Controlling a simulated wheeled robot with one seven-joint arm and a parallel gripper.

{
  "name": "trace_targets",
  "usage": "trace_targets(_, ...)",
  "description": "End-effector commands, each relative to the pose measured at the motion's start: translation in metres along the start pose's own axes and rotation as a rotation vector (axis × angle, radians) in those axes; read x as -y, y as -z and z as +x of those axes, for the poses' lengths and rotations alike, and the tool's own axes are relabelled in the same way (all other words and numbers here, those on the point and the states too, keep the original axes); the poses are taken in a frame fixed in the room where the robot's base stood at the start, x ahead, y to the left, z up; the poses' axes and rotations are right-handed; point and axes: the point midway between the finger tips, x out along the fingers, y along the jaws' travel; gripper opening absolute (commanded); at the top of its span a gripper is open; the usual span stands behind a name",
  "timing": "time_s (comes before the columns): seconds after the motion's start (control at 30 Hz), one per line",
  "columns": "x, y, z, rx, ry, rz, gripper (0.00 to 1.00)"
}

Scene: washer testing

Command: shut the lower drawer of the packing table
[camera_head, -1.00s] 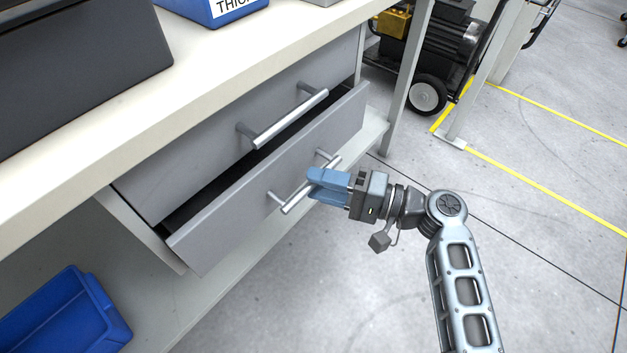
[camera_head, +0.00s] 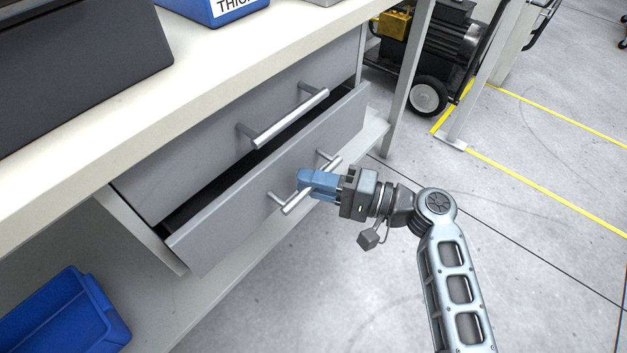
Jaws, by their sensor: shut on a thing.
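The packing table (camera_head: 190,110) has two grey drawers under its white top. The lower drawer (camera_head: 232,208) stands partly open, with a dark gap showing behind its front's top edge. Its silver bar handle (camera_head: 291,207) is on the front. My gripper (camera_head: 310,184), with blue fingers, is shut on this handle near its middle, and the fingers hide part of the bar. The upper drawer (camera_head: 175,175) sits above and behind the lower front; its silver handle (camera_head: 290,118) is free.
A blue bin (camera_head: 65,315) is on the low shelf at bottom left. A dark case (camera_head: 80,60) and a blue labelled bin (camera_head: 215,10) stand on the top. A wheeled machine (camera_head: 440,50) is behind the table leg.

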Motion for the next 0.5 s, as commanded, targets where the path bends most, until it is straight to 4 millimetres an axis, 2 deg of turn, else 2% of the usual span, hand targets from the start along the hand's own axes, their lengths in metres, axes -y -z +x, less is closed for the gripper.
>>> trace_targets(0.33,-0.001,0.000,0.000,0.000,-0.001,0.001,0.00)
trace_targets(0.5,-0.003,0.007,0.017,0.001,0.000,0.000,0.00)
